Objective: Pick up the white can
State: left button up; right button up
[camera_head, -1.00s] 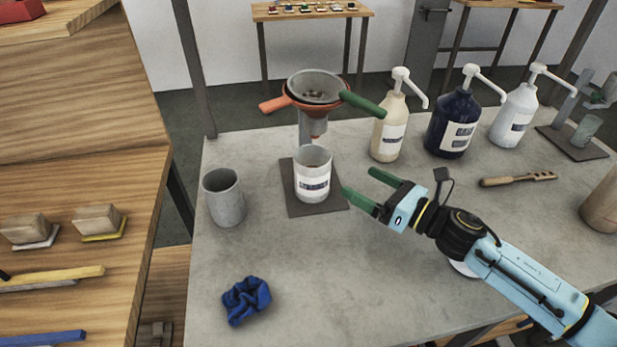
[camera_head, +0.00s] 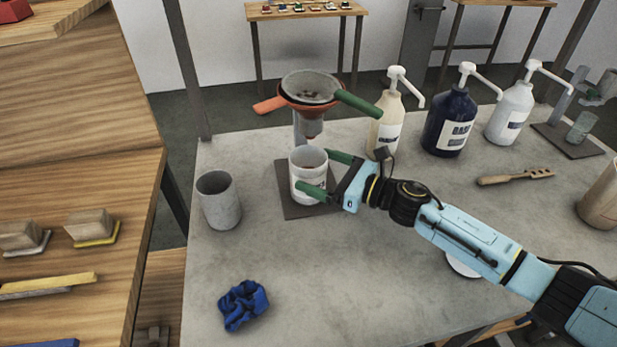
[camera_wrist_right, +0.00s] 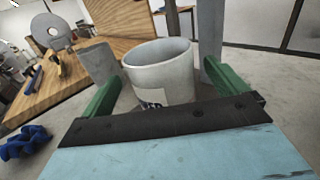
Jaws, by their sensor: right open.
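The white can (camera_head: 307,164) stands upright on a dark square mat (camera_head: 287,192) beneath the funnel, with its open top facing up. My right gripper (camera_head: 326,172) is open, with its green fingers on either side of the can. The near finger covers part of the can's front. In the right wrist view the can (camera_wrist_right: 160,72) stands between the two green fingers of the gripper (camera_wrist_right: 172,95), and part of its label shows low down. I cannot tell whether the fingers touch it. My left gripper is not in view.
An orange funnel with a strainer (camera_head: 311,90) hangs above and behind the can. A grey cup (camera_head: 219,201) stands to its left. A blue cloth (camera_head: 243,304) lies in front. Several pump bottles (camera_head: 451,118) stand at the back right. A brush (camera_head: 515,176) lies farther right.

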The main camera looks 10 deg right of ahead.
aim_at(293, 158)
jog(key=x, duration=0.3)
jog(key=shift+w+a, duration=0.15)
jog(key=shift+w, duration=0.05)
jog(key=c, duration=1.2)
jog(key=shift+r, duration=0.1)
jog(key=shift+c, duration=0.3)
jog(key=shift+r, duration=0.15)
